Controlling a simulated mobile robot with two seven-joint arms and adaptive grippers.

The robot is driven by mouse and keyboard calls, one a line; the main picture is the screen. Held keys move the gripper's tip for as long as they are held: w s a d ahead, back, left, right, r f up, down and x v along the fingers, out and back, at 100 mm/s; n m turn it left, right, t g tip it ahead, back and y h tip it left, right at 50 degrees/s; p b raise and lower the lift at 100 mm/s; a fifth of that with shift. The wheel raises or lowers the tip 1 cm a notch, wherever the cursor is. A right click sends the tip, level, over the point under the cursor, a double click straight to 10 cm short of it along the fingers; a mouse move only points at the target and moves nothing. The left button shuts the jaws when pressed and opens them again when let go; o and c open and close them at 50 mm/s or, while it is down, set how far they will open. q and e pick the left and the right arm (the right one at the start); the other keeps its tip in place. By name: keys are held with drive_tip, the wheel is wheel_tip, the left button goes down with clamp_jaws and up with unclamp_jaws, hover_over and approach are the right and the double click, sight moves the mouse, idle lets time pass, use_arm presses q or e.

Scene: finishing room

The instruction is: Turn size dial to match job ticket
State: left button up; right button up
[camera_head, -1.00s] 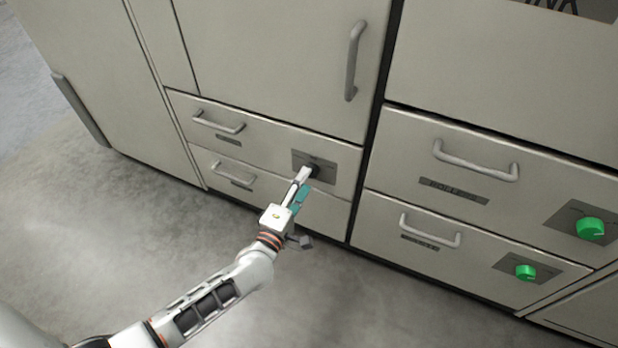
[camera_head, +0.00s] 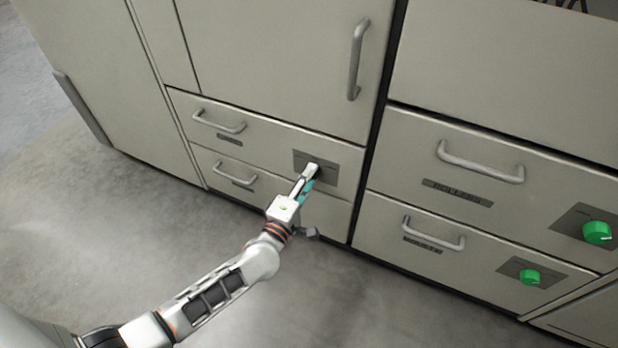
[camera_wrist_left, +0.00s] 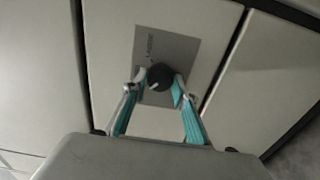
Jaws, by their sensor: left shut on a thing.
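The black size dial (camera_wrist_left: 160,77) sits on a grey plate (camera_wrist_left: 183,47) on the upper left drawer front. In the left wrist view it lies between the two fingertips, and a light mark shows on its left side. My left gripper (camera_head: 312,172) is shut on the dial, with its teal-lined fingers (camera_wrist_left: 160,88) at either side of it. In the head view the gripper hides most of the dial. Lettering on the plate is too small to read. No job ticket can be made out. My right gripper is not in view.
Two green dials, an upper one (camera_head: 597,233) and a lower one (camera_head: 530,277), sit on the right-hand drawers. Metal bar handles (camera_head: 480,163) stick out from the drawers and door. The grey floor (camera_head: 130,240) in front is clear.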

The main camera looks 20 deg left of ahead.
use_arm(q)
drive_tip(key=shift+r, duration=0.1)
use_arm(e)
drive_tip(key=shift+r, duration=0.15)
use_arm(q)
drive_tip(key=m+p, duration=0.3)
drive_tip(key=m, duration=0.7)
drive_tip(key=shift+p, duration=0.35)
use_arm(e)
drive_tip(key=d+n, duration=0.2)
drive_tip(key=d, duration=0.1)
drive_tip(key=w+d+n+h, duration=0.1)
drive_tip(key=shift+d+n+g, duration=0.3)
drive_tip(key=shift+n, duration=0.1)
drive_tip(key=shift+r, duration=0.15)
use_arm(q)
drive_tip(key=o, duration=1.1)
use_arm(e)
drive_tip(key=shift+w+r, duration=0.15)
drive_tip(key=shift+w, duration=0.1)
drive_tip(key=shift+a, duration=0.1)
